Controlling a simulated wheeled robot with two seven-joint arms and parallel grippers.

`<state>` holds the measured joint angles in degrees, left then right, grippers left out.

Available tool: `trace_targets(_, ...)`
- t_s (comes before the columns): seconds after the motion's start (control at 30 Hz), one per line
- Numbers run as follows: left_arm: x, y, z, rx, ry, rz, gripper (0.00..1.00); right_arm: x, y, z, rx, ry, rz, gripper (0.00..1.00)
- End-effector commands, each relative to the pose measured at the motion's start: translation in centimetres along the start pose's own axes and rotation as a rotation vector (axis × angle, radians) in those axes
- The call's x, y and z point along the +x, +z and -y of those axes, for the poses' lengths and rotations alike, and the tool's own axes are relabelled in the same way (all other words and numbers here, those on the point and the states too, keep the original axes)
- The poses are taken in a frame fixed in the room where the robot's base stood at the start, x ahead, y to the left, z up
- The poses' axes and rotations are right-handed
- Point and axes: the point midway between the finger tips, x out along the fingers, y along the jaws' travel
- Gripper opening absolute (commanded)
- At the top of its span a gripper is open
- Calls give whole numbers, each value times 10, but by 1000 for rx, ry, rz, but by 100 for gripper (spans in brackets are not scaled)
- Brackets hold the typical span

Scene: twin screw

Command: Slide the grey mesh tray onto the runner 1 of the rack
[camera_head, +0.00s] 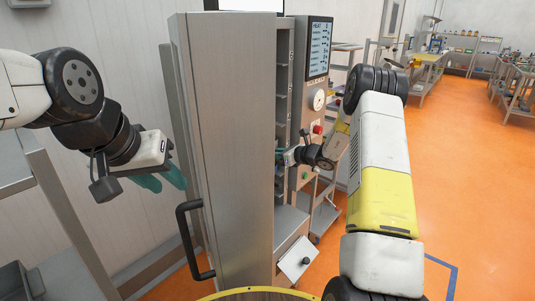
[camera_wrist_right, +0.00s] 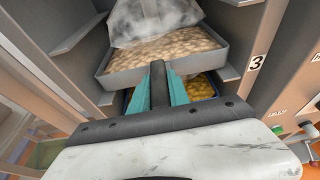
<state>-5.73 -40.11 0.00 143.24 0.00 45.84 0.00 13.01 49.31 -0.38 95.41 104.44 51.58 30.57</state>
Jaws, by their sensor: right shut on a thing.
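In the right wrist view, a grey tray (camera_wrist_right: 178,67) with tan grainy contents sits between the rack's side runners. A crumpled translucent sheet or bag lies on it. I cannot make out any mesh. My right gripper (camera_wrist_right: 163,72) is shut on a dark bar at the tray's front. In the head view my right gripper (camera_head: 284,158) reaches into the open rack (camera_head: 282,95), and the door hides the tray. My left gripper (camera_head: 162,180) is open and empty, left of the door. The label for runner 1 is not in view.
The rack's grey door (camera_head: 235,140) with a black handle (camera_head: 187,240) stands open. A blue tray (camera_wrist_right: 198,86) with yellow contents is below the grey one. A label 3 (camera_wrist_right: 256,62) marks the right wall. A control panel (camera_head: 318,48) is right of the opening.

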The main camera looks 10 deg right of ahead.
Motion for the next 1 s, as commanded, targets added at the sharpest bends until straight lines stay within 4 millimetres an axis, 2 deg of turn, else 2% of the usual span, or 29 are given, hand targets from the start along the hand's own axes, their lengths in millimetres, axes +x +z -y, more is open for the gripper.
trace_targets(0.23,0,0,0,0,0,0,36,-2,8,0,-1,0,5,0)
trace_targets(0.63,0,0,0,0,0,0,36,-3,9,0,-1,0,4,0)
trace_targets(1.0,0,0,0,0,0,0,36,-20,3,1,-1,-1,4,0)
